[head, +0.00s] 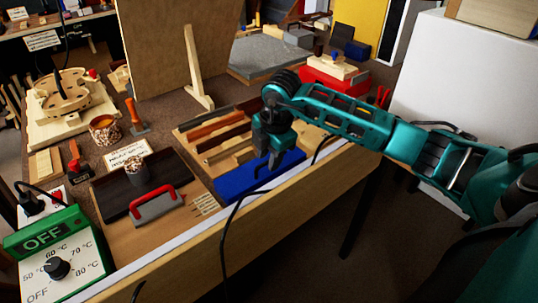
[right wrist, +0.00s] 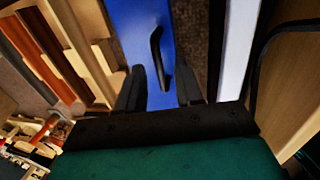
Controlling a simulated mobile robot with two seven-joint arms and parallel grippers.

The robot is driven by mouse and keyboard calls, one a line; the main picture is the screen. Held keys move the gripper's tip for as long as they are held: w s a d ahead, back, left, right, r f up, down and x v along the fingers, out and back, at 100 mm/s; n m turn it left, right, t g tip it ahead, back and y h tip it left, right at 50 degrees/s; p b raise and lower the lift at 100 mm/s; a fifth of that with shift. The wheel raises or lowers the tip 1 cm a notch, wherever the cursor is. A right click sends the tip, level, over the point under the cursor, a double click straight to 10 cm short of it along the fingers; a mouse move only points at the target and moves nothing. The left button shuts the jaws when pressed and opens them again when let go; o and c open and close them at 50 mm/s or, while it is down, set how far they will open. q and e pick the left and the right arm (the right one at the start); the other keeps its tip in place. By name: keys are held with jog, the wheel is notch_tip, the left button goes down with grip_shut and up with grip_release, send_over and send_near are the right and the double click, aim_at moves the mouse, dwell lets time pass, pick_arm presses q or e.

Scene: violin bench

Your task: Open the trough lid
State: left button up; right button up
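A long blue box with a blue top (head: 235,184) lies along the front edge of the bench; I take this top to be the trough lid. In the right wrist view the blue top (right wrist: 135,30) carries a black bar handle (right wrist: 157,55). My right gripper (head: 268,158) points down over the blue top. In the right wrist view its two dark fingers (right wrist: 160,92) are apart, with the near end of the handle between them; I see no clear contact. The lid looks closed. My left gripper is not in view.
Wooden strips (head: 215,130) lie in a tray behind the blue box. A dark plate (head: 110,193) and a grey block with a red handle (head: 158,207) are to its left. A black cable (head: 226,225) hangs over the bench front. A white cabinet (head: 440,70) stands at right.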

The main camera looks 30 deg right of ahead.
jog(key=shift+c, duration=0.3)
grip_shut()
dwell(1.1)
